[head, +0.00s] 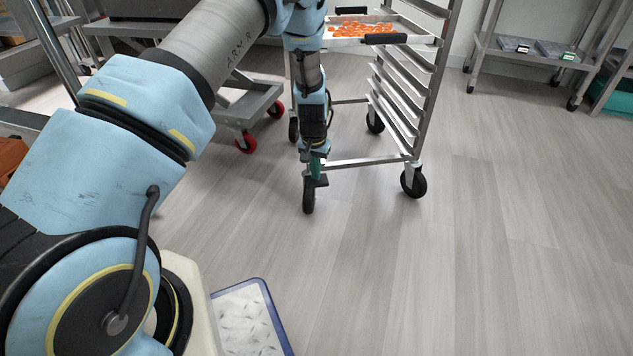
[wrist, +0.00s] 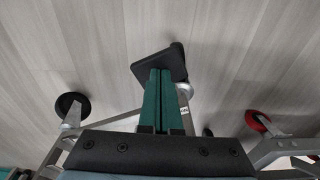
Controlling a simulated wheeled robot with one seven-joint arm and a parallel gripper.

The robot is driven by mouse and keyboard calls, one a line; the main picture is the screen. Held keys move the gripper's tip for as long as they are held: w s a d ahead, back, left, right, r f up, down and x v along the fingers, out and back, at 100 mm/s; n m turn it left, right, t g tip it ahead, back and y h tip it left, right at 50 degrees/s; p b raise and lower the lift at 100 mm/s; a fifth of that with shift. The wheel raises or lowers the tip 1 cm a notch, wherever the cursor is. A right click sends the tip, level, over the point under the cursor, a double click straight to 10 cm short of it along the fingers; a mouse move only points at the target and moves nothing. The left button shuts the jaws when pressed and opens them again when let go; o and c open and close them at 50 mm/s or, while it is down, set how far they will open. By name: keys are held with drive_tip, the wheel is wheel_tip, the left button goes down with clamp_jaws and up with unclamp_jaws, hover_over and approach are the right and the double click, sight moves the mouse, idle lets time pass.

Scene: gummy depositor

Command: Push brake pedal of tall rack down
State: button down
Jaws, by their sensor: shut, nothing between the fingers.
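The tall rack (head: 428,90) is a silver metal frame on black casters. Its front-left caster (head: 308,197) carries a small black brake pedal (head: 320,182). My gripper (head: 316,176) reaches straight down at this caster, its teal fingers right above the pedal. In the wrist view the two teal fingers (wrist: 160,74) lie side by side, shut and empty. Their tips overlap the flat black pedal (wrist: 150,66). I cannot tell whether they touch it or how far it is tilted. The fingers hide part of the pedal and caster.
A tray of orange gummies (head: 345,42) sits high on the rack. The rack's front-right caster (head: 413,183) stands on the floor. A grey cart (head: 235,105) with red casters is close on the left. A blue-rimmed bin (head: 268,290) is near my base. Floor to the right is clear.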

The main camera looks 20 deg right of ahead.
drive_tip(key=shift+w+f+b, duration=0.1)
drive_tip(key=shift+f+b, duration=0.7)
drive_tip(key=shift+f, duration=0.9)
drive_tip(key=shift+r, duration=0.1)
drive_tip(key=shift+s+a+r+p, duration=0.2)
drive_tip(key=shift+s+a+p, duration=0.1)
drive_tip(key=shift+p, duration=0.15)
drive_tip(key=shift+s+a+r+p, duration=0.25)
drive_tip(key=shift+s+a+p, duration=0.5)
drive_tip(key=shift+s+p, duration=0.1)
